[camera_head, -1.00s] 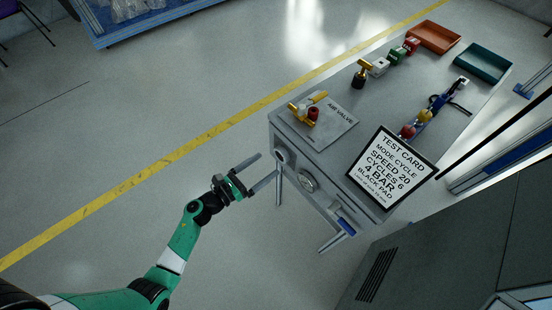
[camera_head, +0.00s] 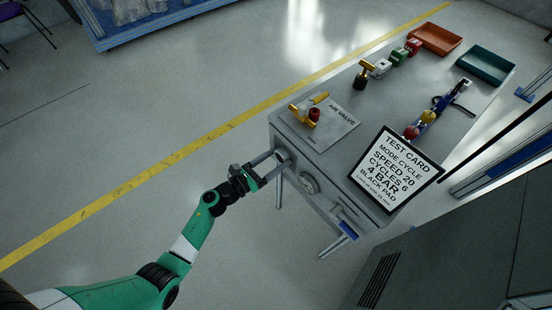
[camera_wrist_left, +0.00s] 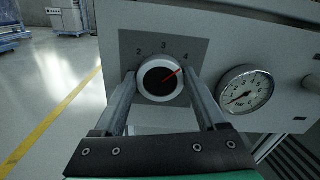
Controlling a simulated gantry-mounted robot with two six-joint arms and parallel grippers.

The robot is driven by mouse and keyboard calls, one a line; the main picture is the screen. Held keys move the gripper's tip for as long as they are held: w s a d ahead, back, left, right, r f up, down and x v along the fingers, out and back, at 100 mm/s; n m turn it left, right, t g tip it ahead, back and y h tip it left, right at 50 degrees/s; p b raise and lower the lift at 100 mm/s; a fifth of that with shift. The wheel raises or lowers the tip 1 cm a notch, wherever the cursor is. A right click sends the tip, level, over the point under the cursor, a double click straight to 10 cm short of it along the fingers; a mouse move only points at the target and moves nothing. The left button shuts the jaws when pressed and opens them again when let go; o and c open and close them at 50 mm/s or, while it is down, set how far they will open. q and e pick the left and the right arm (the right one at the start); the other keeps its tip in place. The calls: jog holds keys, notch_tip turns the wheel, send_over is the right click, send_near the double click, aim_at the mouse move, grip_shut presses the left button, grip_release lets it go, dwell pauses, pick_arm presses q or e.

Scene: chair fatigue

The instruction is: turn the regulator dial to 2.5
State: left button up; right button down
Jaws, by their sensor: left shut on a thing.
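The regulator dial (camera_wrist_left: 159,80) is a round black knob with a pale rim on the front panel of the grey bench. In the left wrist view its red pointer aims up and to the right, toward the 4 side of the printed scale 2, 3, 4. In the head view the dial (camera_head: 282,156) is partly hidden by my fingers. My left gripper (camera_wrist_left: 160,88) has one finger on each side of the dial and is shut on it. In the head view my left gripper (camera_head: 273,164) reaches the bench front from the left. My right gripper is out of view.
A round pressure gauge (camera_wrist_left: 245,89) sits right of the dial, close to my right-hand finger. Above on the bench are the air valve (camera_head: 312,112), the test card (camera_head: 396,170), an orange tray (camera_head: 435,36) and a teal tray (camera_head: 487,63). The floor to the left is free.

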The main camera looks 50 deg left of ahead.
pick_arm(q)
jog(key=shift+c, duration=0.8)
jog(key=shift+n, duration=0.3)
jog(key=n+p, duration=0.2)
jog(key=n, duration=0.3)
jog(key=shift+a, duration=0.15)
jog(key=n+p, duration=0.1)
jog(key=n, duration=0.3)
jog(key=shift+n, duration=0.3)
jog(key=shift+f+n+p, duration=0.15)
jog(key=shift+n+p, duration=0.45)
jog(key=shift+n, duration=0.9)
jog(key=o, duration=1.3)
